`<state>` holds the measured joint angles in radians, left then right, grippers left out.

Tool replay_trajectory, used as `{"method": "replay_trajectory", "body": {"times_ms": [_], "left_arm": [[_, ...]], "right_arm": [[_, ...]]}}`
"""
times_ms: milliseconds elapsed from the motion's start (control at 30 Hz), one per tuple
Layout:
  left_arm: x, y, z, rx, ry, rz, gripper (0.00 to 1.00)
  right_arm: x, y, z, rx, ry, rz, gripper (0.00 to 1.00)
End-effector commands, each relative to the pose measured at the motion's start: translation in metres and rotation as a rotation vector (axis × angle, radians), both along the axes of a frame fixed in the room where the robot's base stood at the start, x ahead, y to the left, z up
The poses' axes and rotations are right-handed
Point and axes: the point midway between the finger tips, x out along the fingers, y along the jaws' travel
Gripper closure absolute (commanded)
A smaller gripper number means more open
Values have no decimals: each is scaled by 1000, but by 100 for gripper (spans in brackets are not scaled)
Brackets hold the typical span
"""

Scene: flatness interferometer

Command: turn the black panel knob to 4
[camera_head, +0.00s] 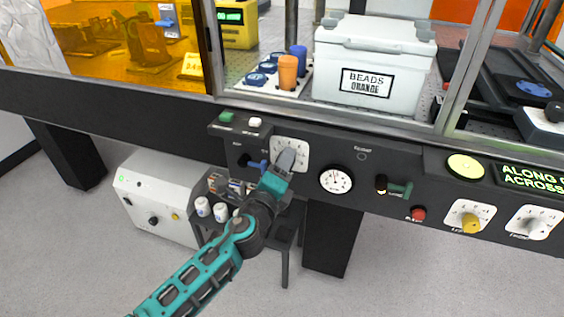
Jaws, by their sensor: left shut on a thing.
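A white dial plate (299,148) with small numerals is on the dark front panel, left of the round gauge. My left gripper (287,160) reaches up from below and covers the middle of this plate. It is shut at the place of the black panel knob, which its fingers hide. I cannot read which number the knob points to. My right gripper is not in view.
Close to the gripper are a blue lever (257,164) on the left and a round gauge (336,179) on the right. A green-handled valve (399,189), red button (418,213) and yellow knob (471,224) are further right. A white cooler (372,60) stands above.

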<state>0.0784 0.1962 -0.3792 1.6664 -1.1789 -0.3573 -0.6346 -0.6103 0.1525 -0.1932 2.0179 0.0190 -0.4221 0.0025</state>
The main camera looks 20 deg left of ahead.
Motion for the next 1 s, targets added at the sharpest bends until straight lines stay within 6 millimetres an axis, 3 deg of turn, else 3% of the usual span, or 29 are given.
{"method": "replay_trajectory", "body": {"times_ms": [300,767,800,1000], "left_arm": [[0,-1,1,96,-4,-3,86],[0,-1,0,108,-5,-3,86],[0,-1,0,108,-5,-3,54],[0,-1,0,107,-4,-2,35]], "right_arm": [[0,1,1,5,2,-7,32],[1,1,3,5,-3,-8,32],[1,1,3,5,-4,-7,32],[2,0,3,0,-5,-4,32]]}}
